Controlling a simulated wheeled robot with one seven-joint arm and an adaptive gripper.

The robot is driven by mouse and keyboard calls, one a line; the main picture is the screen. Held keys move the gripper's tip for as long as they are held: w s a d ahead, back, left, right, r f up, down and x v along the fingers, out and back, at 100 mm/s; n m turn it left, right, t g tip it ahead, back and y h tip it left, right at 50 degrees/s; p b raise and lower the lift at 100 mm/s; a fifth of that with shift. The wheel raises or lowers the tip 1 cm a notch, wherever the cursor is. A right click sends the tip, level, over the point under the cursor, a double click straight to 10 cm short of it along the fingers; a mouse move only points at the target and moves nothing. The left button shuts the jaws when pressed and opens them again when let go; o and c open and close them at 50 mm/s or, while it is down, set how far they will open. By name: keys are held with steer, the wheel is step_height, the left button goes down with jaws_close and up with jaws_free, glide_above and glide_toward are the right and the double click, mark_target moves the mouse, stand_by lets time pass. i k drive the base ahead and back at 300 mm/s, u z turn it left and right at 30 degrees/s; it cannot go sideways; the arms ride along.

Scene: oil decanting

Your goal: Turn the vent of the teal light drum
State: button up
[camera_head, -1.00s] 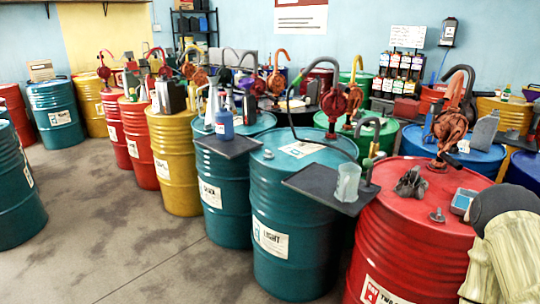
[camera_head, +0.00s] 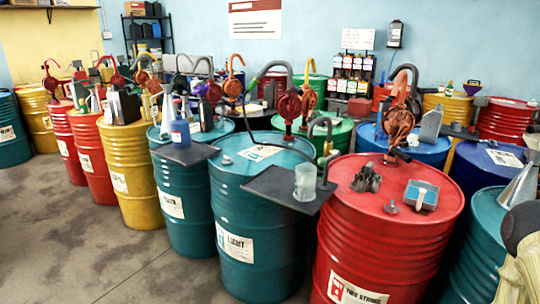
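The teal light drum (camera_head: 229,210) stands upright in the middle foreground, with a white LIGHT label low on its side. A small grey fitting (camera_head: 227,160) on the left of its lid looks like the vent; how it is turned is too small to tell. A red hand pump (camera_head: 289,106) stands at the back of this lid. My gripper is not in view; only what looks like part of my arm shows at the lower right edge.
A black tray (camera_head: 262,187) with a clear beaker (camera_head: 304,186) juts out at the drum's front right. A red drum (camera_head: 375,245) stands close on the right, another teal drum (camera_head: 185,215) on the left. Open floor (camera_head: 95,250) lies at the left front.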

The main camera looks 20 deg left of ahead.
mark_target(228, 160)
steer(key=z, duration=1.3)
steer(key=i, duration=1.4)
steer(key=u, duration=2.9)
